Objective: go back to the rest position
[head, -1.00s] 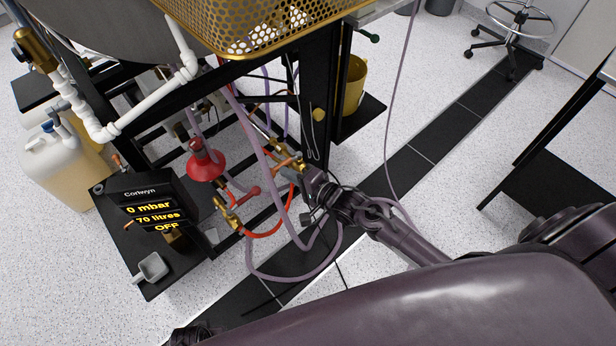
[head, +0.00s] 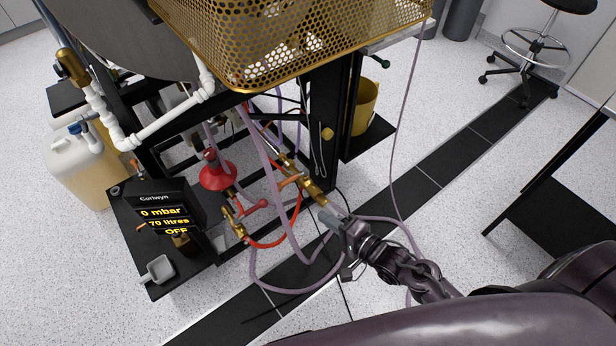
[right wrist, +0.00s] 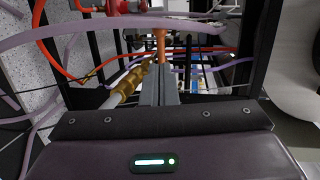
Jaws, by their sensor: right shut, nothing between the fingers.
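My right gripper (head: 330,216) reaches in from the lower right in the head view, close to the brass valve fittings (head: 312,190) under the frame. In the right wrist view its two grey fingers (right wrist: 159,84) are together with nothing between them. An orange-copper handle (right wrist: 160,46) appears just beyond the fingertips, and a brass fitting (right wrist: 130,84) lies to their left. I cannot tell whether the fingertips touch either of them. My left gripper is not in view.
Purple hoses (head: 290,291) loop around and below my right gripper. A perforated brass basket (head: 300,50) is above. Open floor (head: 450,215) lies to the right.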

